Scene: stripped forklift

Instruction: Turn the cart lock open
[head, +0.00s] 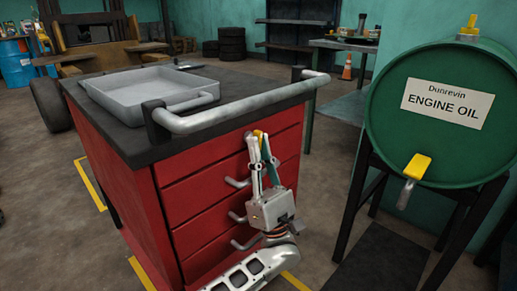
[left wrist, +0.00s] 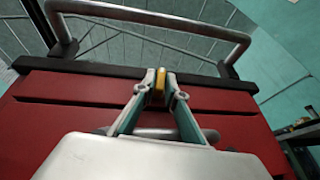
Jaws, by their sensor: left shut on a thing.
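The red tool cart (head: 180,215) stands in the middle of the head view, with a dark top and several drawers. The cart lock is a small yellow piece (head: 258,134) at the upper front of the cart. It also shows in the left wrist view (left wrist: 159,86), between my fingertips. My left gripper (head: 262,146) points up at the cart front and is shut on this yellow lock; the fingers cover much of it. In the left wrist view the left gripper (left wrist: 160,80) has its tips at the top drawer's upper edge. My right gripper is in neither view.
A grey push handle (head: 245,105) runs above the lock. A grey tray (head: 150,88) lies on the cart top. Drawer handles (head: 238,216) stick out beside my left arm. A green engine oil drum (head: 437,115) on a black stand is at the right.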

